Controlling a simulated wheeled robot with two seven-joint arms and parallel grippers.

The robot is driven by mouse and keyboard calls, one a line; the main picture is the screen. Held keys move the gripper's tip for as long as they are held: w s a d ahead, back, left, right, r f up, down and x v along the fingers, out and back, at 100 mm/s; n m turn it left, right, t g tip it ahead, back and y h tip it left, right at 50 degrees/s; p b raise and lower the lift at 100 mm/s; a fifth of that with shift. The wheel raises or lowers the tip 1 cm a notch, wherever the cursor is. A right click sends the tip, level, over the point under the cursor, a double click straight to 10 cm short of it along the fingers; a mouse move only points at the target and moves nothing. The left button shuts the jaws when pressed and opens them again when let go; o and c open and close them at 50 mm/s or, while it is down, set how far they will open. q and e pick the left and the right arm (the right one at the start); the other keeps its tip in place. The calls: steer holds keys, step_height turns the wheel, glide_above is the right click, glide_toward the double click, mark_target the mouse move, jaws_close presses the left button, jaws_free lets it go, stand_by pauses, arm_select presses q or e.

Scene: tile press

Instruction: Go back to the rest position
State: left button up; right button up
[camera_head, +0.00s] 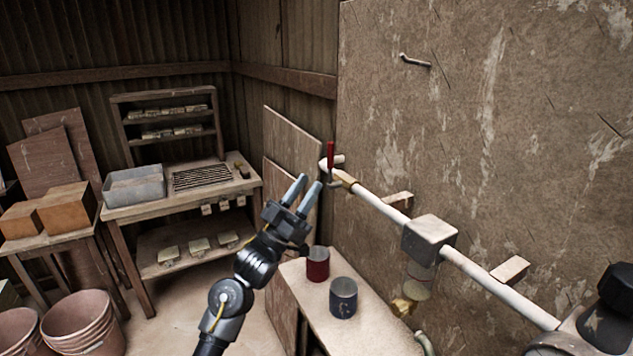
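My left gripper (311,181) is near the middle of the view, pointing up. Its two grey fingers are apart with nothing between them. In the picture it lies just below and left of a red lever (330,155) at the far end of a white pipe (380,207). A gap shows between the fingers and the lever. The lever stands upright. My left forearm comes up from the bottom of the view. My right gripper is not in view.
A red can (318,264) and a dark blue can (343,298) stand on a narrow bench (378,333) right of my arm. A grey box (428,238) sits on the pipe along the wall. A wooden table (185,199) and stacked pots (80,322) are left; floor between is clear.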

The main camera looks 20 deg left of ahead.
arm_select(q)
steer(key=shift+s+a+f, duration=0.15)
steer(key=shift+s+f, duration=0.15)
